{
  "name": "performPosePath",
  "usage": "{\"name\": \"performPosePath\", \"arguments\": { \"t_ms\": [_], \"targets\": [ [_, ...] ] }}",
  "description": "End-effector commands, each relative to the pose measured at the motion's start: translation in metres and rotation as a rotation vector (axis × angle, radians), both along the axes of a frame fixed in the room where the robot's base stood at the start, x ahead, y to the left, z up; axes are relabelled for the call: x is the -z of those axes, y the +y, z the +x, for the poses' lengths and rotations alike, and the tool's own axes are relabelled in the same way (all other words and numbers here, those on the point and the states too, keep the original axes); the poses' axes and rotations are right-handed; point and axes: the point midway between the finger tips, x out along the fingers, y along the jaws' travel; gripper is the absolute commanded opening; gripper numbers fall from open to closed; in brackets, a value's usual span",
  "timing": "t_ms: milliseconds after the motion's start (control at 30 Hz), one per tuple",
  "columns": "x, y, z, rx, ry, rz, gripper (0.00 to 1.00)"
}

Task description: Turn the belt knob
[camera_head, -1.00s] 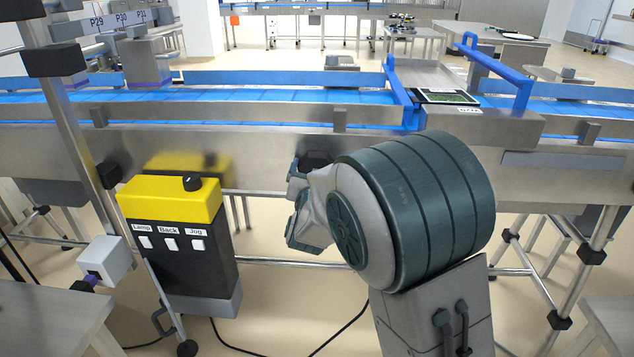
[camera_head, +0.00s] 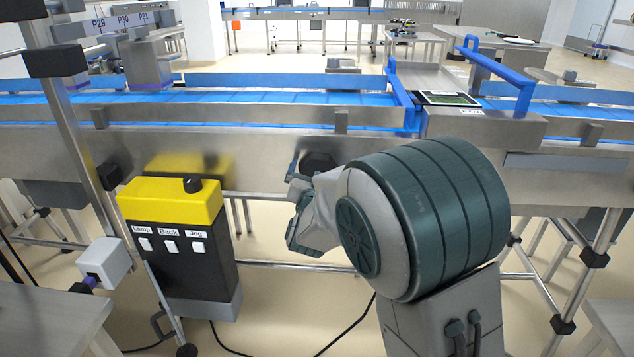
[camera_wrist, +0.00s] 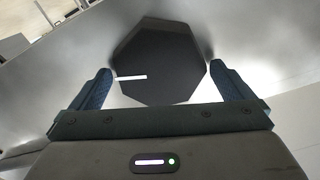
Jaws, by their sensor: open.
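In the wrist view the line lies nearly level and reaches toward the left finger. In the head view the knob (camera_head: 318,162) is on the steel side of the conveyor, partly hidden by my gripper (camera_head: 298,192). My gripper (camera_wrist: 161,70) is open, with one finger on each side of the knob's near part. A narrow gap shows beside each finger; I cannot tell how deep the fingers reach along the knob.
A yellow and black control box (camera_head: 180,240) with a small black knob and Lamp, Back and Jog switches stands to the left. The blue belt (camera_head: 240,97) runs behind the steel side. A blue guard frame (camera_head: 400,95) stands on the right. A cable (camera_head: 345,325) lies on the floor.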

Motion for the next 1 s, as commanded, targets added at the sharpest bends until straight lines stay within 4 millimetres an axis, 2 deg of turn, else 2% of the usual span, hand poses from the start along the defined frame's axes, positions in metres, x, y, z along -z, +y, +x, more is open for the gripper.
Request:
{"name": "performPosePath", "arguments": {
  "t_ms": [167,400,600,800,1000],
  "targets": [
    [-0.001,0.002,-0.021,-0.003,0.001,0.002,1.0],
    [-0.001,0.004,-0.077,-0.005,0.002,0.001,1.0],
    [-0.001,0.005,-0.115,-0.005,0.002,-0.001,1.0],
    [0.0,0.006,-0.134,-0.003,0.002,0.0,1.0],
    [0.0,0.006,-0.137,-0.003,0.002,-0.001,1.0]
  ]
}}
